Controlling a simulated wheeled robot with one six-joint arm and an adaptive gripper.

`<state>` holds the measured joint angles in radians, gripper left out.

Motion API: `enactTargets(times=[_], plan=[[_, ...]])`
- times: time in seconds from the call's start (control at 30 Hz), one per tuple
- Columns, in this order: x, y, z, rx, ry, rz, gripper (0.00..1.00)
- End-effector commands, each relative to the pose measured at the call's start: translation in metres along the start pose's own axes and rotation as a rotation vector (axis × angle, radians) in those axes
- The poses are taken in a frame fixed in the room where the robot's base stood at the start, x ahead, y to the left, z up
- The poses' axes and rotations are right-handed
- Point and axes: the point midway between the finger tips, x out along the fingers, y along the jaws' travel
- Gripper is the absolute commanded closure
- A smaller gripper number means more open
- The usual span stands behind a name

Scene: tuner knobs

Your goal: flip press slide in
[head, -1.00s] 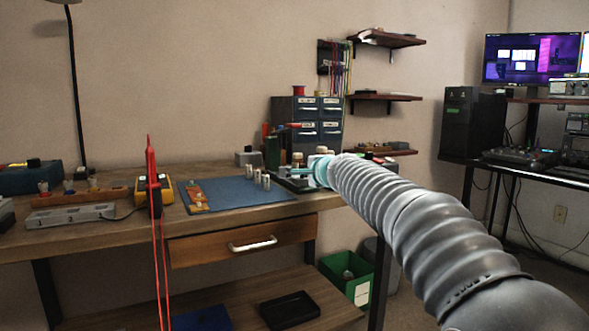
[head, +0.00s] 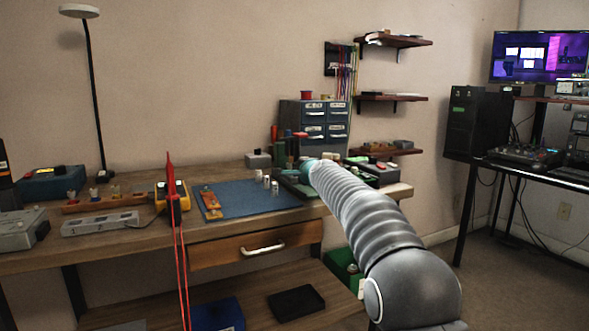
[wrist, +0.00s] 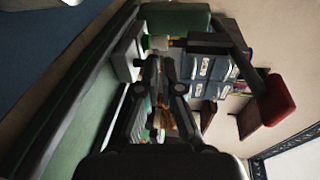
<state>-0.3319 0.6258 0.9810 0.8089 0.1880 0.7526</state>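My gripper (wrist: 160,68) points away from the camera in the wrist view. Its two dark fingers run close together at the tips, with nothing seen held between them. A green panel with dark rails (wrist: 62,140) lies to its left. A dark lever-like bar with a red end (wrist: 278,95) stands to its right, apart from the fingers. In the head view my gripper is hidden at the end of my grey arm, over the dark green device (head: 291,184) at the bench's right side. Part of that device is hidden by my arm.
The workbench (head: 120,248) holds a blue mat (head: 243,201) with small pale cylinders, a yellow meter (head: 172,190) with red leads, and a grey power strip (head: 100,223). A drawer cabinet (head: 315,120) stands behind my gripper. A black shallow tray (head: 296,302) lies on the lower shelf.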

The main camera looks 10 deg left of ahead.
Motion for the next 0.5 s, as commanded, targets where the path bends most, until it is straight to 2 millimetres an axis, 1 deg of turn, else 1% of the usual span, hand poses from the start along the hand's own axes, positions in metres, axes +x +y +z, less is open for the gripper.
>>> enactTargets(times=[0.07,0.17,0.27,0.4,0.5], plan=[[0.001,0.001,-0.001,0.0,0.005,-0.003,1.0],[-0.004,0.001,-0.001,0.0,0.004,-0.003,1.0],[-0.016,-0.001,-0.003,0.001,0.003,-0.005,1.0],[-0.041,-0.007,-0.012,0.002,0.008,-0.008,1.0],[-0.057,-0.007,-0.012,0.004,0.008,-0.008,1.0]])
